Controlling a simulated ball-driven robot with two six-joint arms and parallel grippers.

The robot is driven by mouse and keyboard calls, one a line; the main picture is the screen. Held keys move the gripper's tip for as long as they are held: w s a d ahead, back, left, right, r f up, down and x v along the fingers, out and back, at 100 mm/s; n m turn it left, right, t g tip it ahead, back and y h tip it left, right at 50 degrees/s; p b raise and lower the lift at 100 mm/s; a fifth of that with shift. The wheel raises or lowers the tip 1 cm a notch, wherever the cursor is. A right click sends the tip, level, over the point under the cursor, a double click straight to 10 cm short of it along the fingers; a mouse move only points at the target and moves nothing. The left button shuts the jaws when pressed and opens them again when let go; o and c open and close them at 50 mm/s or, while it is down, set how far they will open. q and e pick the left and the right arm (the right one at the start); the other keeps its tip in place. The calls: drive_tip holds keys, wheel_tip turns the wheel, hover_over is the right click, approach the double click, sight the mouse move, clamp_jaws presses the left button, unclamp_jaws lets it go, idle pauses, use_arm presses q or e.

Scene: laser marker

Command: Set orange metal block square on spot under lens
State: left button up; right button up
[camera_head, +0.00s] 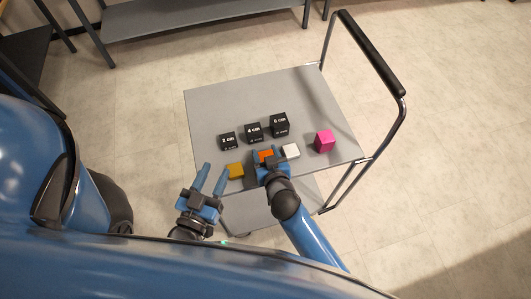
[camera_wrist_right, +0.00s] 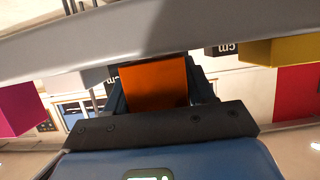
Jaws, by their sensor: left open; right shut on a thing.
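The orange metal block (camera_head: 265,155) is between the fingers of my right gripper (camera_head: 264,159), over the front part of a grey trolley top. In the right wrist view the orange block (camera_wrist_right: 155,83) fills the space between the two blue fingers, and the gripper (camera_wrist_right: 158,92) is shut on it. I cannot tell whether the block touches the trolley top or is just above it. My left gripper (camera_head: 214,174) is open and empty, left of the trolley's front edge. The lens and the spot under it are not in view.
The grey trolley top (camera_head: 215,105) also holds a yellow block (camera_head: 235,171), a white block (camera_head: 291,151), a magenta block (camera_head: 324,141) and black blocks marked 2 cm (camera_head: 228,141), 4 cm (camera_head: 253,133) and 6 cm (camera_head: 279,125). Its back is clear. A handle (camera_head: 372,55) rises at right.

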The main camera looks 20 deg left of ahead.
drive_tip(key=shift+f, duration=0.15)
drive_tip(key=o, duration=1.2)
drive_tip(key=shift+s+d, duration=0.25)
drive_tip(key=shift+s, duration=0.15)
drive_tip(key=b+v, duration=0.2)
drive_tip(key=v, duration=0.8)
drive_tip(key=shift+a+r, duration=0.25)
drive_tip(key=shift+r, duration=0.15)
